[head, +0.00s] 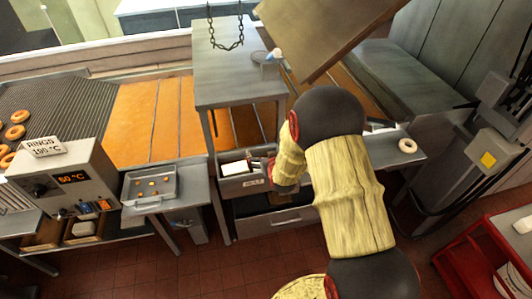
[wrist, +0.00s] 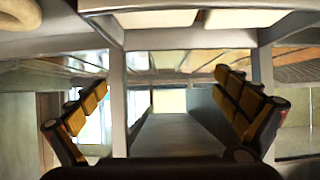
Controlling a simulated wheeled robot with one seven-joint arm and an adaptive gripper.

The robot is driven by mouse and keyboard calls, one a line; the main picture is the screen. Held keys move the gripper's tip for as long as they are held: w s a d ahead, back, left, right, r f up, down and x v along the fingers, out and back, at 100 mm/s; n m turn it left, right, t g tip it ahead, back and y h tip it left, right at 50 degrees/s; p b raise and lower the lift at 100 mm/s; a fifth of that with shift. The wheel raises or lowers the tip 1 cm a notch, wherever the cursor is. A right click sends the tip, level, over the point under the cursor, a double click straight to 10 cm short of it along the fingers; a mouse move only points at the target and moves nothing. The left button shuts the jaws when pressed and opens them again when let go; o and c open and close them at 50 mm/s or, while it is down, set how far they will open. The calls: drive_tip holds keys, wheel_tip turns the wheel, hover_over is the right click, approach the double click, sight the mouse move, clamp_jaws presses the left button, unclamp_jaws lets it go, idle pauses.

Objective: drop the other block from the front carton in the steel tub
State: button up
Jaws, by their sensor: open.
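A grey steel tub (head: 243,185) with a small label on its front sits below the raised steel table, with a white block (head: 234,168) showing inside it. My gripper (head: 266,166) is at the tub's right end in the head view, mostly hidden by my own sleeved arm. In the wrist view my gripper (wrist: 165,118) is open, its two yellow-padded fingers wide apart with nothing between them. A small brown carton (head: 82,238) stands at the lower left, under the control box, with a pale block (head: 84,228) in it. I cannot tell whether this is the front carton.
The raised steel table (head: 225,75) stands over the tub area. A tilted brown panel (head: 325,30) hangs above my arm. A red cart (head: 480,260) is at the lower right.

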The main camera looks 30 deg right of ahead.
drive_tip(key=v, duration=1.1)
drive_tip(key=shift+s+r, duration=0.2)
drive_tip(key=shift+a+f, duration=0.1)
drive_tip(key=s+a+f+g+y, duration=0.25)
drive_tip(key=s+f+g, duration=0.4)
drive_tip(key=s, duration=0.35)
drive_tip(key=s+a+r+n+b, duration=0.3)
drive_tip(key=s+a+r+b, duration=1)
drive_tip(key=s+r+b, duration=0.1)
drive_tip(key=shift+s+y+b, duration=0.3)
drive_tip(key=shift+y, duration=0.15)
